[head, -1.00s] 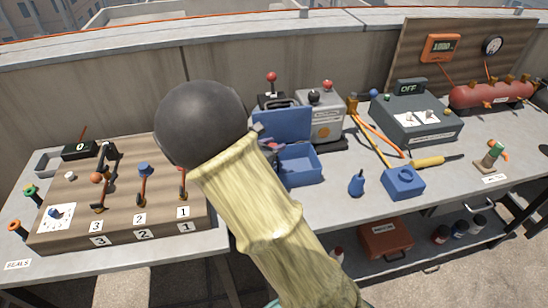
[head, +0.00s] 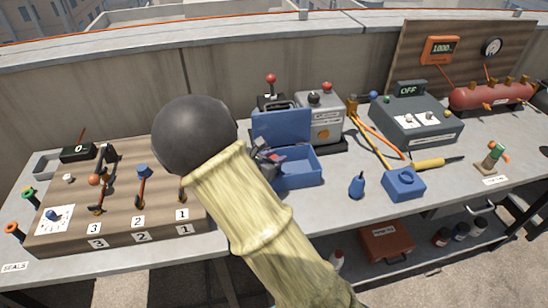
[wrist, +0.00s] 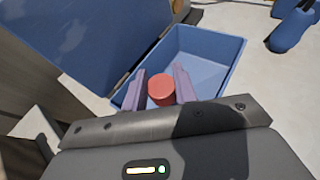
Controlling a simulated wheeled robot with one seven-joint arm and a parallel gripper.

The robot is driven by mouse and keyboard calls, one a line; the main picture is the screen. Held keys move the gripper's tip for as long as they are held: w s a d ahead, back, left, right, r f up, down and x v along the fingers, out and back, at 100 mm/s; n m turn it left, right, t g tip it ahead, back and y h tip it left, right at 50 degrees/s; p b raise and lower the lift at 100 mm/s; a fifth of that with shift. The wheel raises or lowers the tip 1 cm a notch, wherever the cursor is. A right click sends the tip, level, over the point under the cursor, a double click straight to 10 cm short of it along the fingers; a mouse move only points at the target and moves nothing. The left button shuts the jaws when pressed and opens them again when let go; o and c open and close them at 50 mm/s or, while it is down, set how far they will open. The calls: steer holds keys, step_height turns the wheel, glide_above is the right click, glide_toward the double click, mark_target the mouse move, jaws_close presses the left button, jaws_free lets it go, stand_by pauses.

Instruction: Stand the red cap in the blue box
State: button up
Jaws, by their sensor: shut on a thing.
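The red cap (wrist: 161,90) is between the two fingers of my gripper (wrist: 160,88), which is shut on it in the wrist view. The blue box (wrist: 213,70) lies just beyond and below the cap, with its lid standing open on the left. The cap shows over the near part of the box; I cannot tell how high it is above the floor of the box. In the head view the blue box (head: 310,180) stands on the bench, and my gripper (head: 268,158) is at its left side, partly hidden behind my arm. The cap does not show clearly there.
A wooden lever panel (head: 120,205) stands to the left. A grey machine (head: 322,124) is behind the box. A blue bulb (head: 356,186) and a blue block (head: 404,184) sit to the right on the bench.

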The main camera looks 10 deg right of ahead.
steer(key=shift+f, duration=0.3)
steer(key=shift+s+f+b, duration=0.2)
steer(key=shift+f+b, duration=0.05)
steer(key=shift+b, duration=0.05)
steer(key=o, duration=0.9)
steer(key=shift+s+f, duration=0.1)
steer(key=shift+f, duration=0.05)
steer(key=shift+o, duration=0.2)
steer(key=shift+r+p, duration=0.65)
steer(key=shift+r, duration=0.1)
steer(key=v, duration=1.1)
steer(key=shift+a+r+p, duration=0.25)
steer(key=shift+a+p, duration=0.05)
steer(key=shift+a, duration=0.05)
steer(key=shift+d, duration=0.1)
